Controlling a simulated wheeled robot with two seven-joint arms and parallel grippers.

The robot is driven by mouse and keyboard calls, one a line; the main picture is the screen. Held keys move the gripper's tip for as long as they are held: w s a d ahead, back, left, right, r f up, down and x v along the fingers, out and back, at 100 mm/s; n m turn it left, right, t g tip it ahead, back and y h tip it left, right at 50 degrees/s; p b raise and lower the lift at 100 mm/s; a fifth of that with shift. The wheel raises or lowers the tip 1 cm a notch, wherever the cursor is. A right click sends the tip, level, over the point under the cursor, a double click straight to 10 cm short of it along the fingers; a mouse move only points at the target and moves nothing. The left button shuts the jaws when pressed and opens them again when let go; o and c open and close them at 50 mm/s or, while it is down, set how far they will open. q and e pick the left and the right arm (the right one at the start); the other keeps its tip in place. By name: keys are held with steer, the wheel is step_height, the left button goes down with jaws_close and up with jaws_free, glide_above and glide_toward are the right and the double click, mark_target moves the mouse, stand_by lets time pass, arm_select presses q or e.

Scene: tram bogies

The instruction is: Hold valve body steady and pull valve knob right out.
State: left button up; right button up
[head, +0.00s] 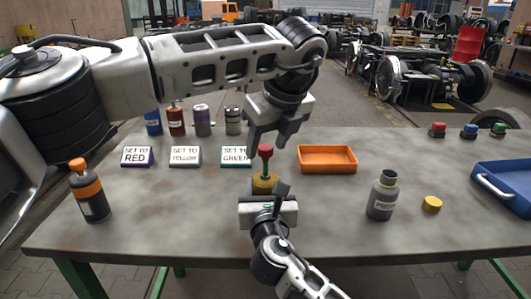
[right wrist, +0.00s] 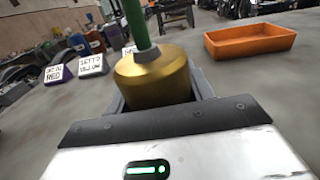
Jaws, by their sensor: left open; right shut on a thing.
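The valve stands upright near the table's middle in the head view. Its brass body (head: 263,184) carries a thin stem with a red knob (head: 265,150) on top. My right gripper (head: 268,193) is shut on the body from the front. In the right wrist view the brass body (right wrist: 153,78) sits between my right gripper's fingers (right wrist: 160,92), with a green stem (right wrist: 136,22) rising from it; the red knob is out of that frame. My left gripper (head: 270,144) points down from above, open, its fingertips on either side of the knob's top, with gaps visible.
Signs (head: 185,156) and several bottles (head: 202,120) stand behind left. An orange tray (head: 327,169) lies right of the valve.

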arm_select(q)
steer(key=shift+r, duration=0.1)
steer(key=v, duration=1.2)
steer(key=shift+s, duration=0.1)
arm_select(e)
steer(key=o, duration=1.1)
